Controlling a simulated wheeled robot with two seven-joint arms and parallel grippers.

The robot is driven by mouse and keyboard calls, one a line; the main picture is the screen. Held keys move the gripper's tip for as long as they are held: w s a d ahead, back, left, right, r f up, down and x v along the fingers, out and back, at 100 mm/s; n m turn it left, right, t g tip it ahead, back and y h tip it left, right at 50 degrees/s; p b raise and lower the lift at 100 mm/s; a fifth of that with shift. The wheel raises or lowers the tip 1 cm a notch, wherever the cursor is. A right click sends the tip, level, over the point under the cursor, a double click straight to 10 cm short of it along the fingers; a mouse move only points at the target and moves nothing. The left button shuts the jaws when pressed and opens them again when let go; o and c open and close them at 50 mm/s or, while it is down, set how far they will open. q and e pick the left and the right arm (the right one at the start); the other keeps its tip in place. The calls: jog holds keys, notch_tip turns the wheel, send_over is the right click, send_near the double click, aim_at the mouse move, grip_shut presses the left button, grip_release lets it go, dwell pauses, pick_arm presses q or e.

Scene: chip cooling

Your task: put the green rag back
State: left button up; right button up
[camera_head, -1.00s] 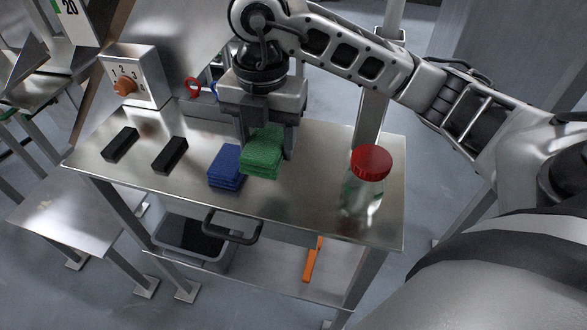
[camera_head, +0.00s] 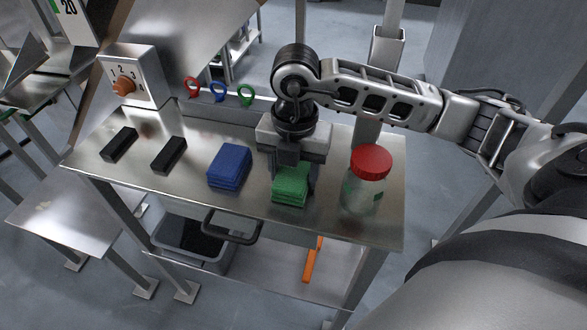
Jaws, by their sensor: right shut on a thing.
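The green rag (camera_head: 290,190) is a folded stack at the right of the middle of the metal table (camera_head: 245,205). It sits between the blue rag and the red-lidded jar. My right gripper (camera_head: 291,172) is over it from above, shut on it, and hides its back part. The rag is low, at or very near the table top; I cannot tell whether it touches. The blue rag (camera_head: 229,166) lies folded just to the left, with a gap between them. My left gripper is not in view.
A clear jar with a red lid (camera_head: 371,162) stands right of the green rag. Two black blocks (camera_head: 119,145) (camera_head: 169,155) lie at the left. A grey bin (camera_head: 195,245) and orange tool (camera_head: 313,260) are below.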

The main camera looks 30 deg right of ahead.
aim_at(294, 172)
jog(key=o, duration=1)
jog(key=shift+f, duration=0.1)
jog(key=shift+c, duration=0.2)
notch_tip(294, 172, up, 12)
jog(key=p, duration=0.1)
jog(key=shift+d+r, duration=0.15)
jog(key=shift+r, duration=0.05)
jog(key=shift+w, duration=0.1)
